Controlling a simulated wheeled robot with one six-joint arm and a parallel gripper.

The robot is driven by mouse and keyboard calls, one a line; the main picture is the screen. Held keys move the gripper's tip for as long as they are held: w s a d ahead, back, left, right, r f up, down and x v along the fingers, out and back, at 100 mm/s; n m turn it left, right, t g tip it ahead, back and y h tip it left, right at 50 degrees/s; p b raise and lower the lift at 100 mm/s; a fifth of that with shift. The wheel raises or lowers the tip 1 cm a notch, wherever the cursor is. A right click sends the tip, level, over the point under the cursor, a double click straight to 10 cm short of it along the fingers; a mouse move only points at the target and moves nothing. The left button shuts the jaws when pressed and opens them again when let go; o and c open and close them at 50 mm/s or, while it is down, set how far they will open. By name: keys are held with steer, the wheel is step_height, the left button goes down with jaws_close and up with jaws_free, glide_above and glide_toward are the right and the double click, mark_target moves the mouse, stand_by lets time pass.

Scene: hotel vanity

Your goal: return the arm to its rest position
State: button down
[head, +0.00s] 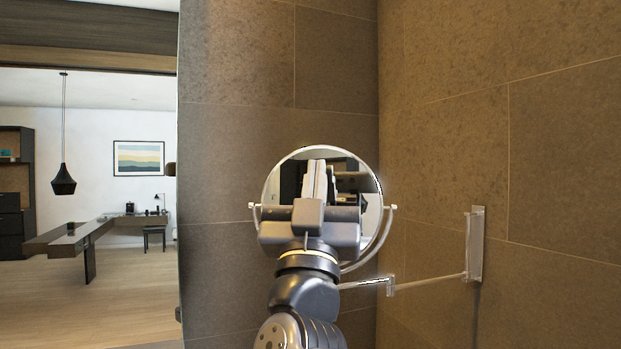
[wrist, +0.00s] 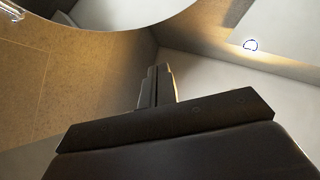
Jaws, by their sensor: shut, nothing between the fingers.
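My gripper (head: 318,182) stands upright in the middle of the head view, in front of a round wall mirror on a jointed arm. Its fingers are together with nothing between them. My arm rises from the bottom edge below it. The wrist view also shows my gripper (wrist: 157,72), with its two narrow fingers side by side. The round mirror (head: 343,153) is partly hidden by my gripper and arm. I cannot tell whether they touch. A curved, mirror-like edge shows at the top of the wrist view (wrist: 120,12).
The mirror's bracket (head: 475,244) is fixed to the brown tiled wall (head: 560,150) at right, and its thin rod (head: 430,282) crosses toward my arm. At left is an open room with a desk (head: 75,238), a hanging lamp (head: 63,180) and clear wooden floor.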

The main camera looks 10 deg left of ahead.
steer(key=b+v, duration=0.2)
steer(key=v, duration=0.5)
steer(key=shift+s+r, duration=0.25)
steer(key=shift+s, duration=0.05)
steer(key=shift+w+r, duration=0.1)
